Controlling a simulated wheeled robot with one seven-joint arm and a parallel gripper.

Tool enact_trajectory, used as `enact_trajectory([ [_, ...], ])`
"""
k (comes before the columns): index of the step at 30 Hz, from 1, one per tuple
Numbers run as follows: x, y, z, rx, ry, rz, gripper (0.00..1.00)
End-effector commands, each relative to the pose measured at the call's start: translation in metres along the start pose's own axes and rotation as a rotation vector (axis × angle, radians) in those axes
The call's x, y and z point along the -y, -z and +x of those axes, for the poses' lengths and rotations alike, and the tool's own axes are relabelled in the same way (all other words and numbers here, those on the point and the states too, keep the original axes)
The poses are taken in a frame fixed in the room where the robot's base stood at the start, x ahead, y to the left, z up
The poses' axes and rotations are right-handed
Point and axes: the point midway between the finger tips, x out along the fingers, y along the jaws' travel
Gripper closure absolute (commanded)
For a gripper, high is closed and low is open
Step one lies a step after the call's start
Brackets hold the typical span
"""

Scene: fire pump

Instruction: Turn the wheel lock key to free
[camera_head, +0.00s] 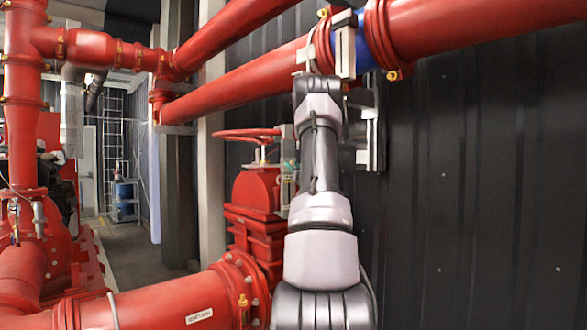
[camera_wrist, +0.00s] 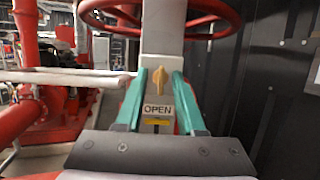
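The yellow lock key (camera_wrist: 157,79) stands on a grey post, above an "OPEN" label (camera_wrist: 158,110) with a yellow strip under it. The red valve wheel (camera_wrist: 205,16) is above and behind it in the wrist view. In the head view, the wheel (camera_head: 247,135) sits above a red valve body, left of my arm. My gripper (camera_wrist: 159,74) is open, with one teal finger on each side of the key. Gaps show between key and fingers. In the head view, my gripper is mostly hidden beside my arm, and I cannot make out the key.
A large red pipe (camera_head: 180,300) runs below the valve. Red pipes (camera_head: 250,80) cross overhead near my arm. A dark ribbed wall (camera_head: 480,190) stands close on the right. Open floor (camera_head: 140,255) shows at the back left.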

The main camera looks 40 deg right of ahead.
Motion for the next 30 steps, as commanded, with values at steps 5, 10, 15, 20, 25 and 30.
enact_trajectory([
  [5, 0.001, 0.001, -0.001, -0.002, 0.001, -0.001, 0.62],
  [10, 0.001, 0.001, -0.004, -0.003, 0.001, -0.002, 0.62],
  [15, 0.001, 0.001, -0.029, -0.004, 0.002, 0.000, 0.62],
  [20, 0.002, 0.001, -0.063, -0.005, 0.004, -0.001, 0.62],
  [25, 0.001, 0.001, -0.092, -0.003, 0.002, -0.001, 0.62],
  [30, 0.001, 0.001, -0.106, -0.003, 0.001, -0.001, 0.62],
])
